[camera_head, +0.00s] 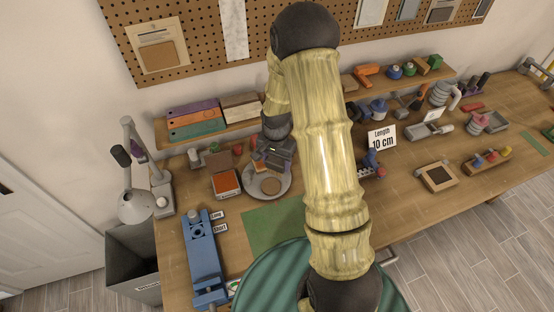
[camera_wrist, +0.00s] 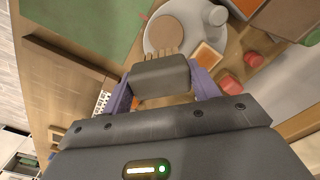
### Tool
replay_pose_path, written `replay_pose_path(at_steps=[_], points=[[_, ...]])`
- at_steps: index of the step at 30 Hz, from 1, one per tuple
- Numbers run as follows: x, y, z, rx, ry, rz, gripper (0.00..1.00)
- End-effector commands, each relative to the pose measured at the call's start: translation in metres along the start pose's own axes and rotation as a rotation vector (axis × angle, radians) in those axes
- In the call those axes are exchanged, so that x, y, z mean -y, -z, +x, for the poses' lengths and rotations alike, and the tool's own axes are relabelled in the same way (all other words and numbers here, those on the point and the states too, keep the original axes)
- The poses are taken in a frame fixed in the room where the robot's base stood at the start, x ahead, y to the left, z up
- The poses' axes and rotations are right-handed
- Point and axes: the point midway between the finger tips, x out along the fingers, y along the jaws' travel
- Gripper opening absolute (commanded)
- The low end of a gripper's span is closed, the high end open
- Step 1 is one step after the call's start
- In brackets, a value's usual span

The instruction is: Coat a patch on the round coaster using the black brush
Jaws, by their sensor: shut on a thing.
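The black brush (camera_wrist: 160,76) is a dark block with short tan bristles in the wrist view. My gripper (camera_wrist: 162,88) is shut on it, with a purple finger at each side. The round coaster (camera_wrist: 176,32) is a tan disc on a grey round plate (camera_wrist: 152,38). In the head view the coaster (camera_head: 270,186) and plate (camera_head: 284,189) lie just below my gripper (camera_head: 272,158). No coated patch is visible on the coaster.
A tray with an orange pad (camera_head: 226,182) sits left of the plate. A green mat (camera_head: 268,228) lies in front. A blue clamp-like tool (camera_head: 203,258) is at front left, and a lamp (camera_head: 137,205) at far left.

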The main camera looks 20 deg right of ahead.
Motion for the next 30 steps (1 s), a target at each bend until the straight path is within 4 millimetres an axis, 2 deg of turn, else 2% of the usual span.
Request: replay_pose_path(at_steps=[26,30], points=[[-0.001,0.001,0.081,0.001,0.0,0.003,0.42],[0.007,-0.007,0.077,0.0,0.001,0.006,0.39]])
